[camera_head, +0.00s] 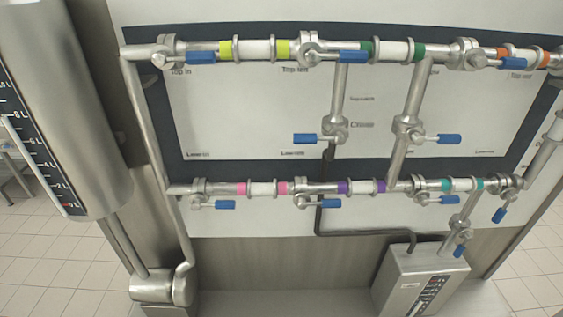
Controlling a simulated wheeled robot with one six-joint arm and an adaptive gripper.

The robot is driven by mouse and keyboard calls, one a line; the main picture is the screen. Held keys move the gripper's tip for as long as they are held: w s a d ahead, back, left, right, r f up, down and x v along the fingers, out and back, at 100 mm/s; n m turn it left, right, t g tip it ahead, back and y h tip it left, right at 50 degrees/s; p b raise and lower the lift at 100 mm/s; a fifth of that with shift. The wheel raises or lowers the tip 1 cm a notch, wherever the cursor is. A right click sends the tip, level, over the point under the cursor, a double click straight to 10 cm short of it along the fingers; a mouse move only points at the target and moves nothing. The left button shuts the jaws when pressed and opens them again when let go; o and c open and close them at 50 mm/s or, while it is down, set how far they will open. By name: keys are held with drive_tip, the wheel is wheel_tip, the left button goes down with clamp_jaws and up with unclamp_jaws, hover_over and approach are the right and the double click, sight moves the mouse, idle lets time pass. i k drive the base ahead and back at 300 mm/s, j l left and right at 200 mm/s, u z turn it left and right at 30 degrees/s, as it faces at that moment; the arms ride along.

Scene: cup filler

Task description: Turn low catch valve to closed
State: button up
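Several valves with blue handles sit on the steel pipework in the head view. No label that I can read picks out the low catch valve. On the lower pipe, handles point right at the left valve (225,204), the middle valve (331,203) and the right valve (449,199). At the lower pipe's right end, a valve handle (498,214) points down and left. Below it, another valve handle (459,251) hangs on the slanted pipe above the steel box. My gripper is not in view.
An upper pipe (260,49) carries more blue-handled valves, and two vertical branches join the rows. A large steel cylinder (75,110) with a level scale stands at left. Tiled floor shows at both sides.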

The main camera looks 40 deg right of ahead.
sight(469, 237)
drive_tip(key=z, duration=1.15)
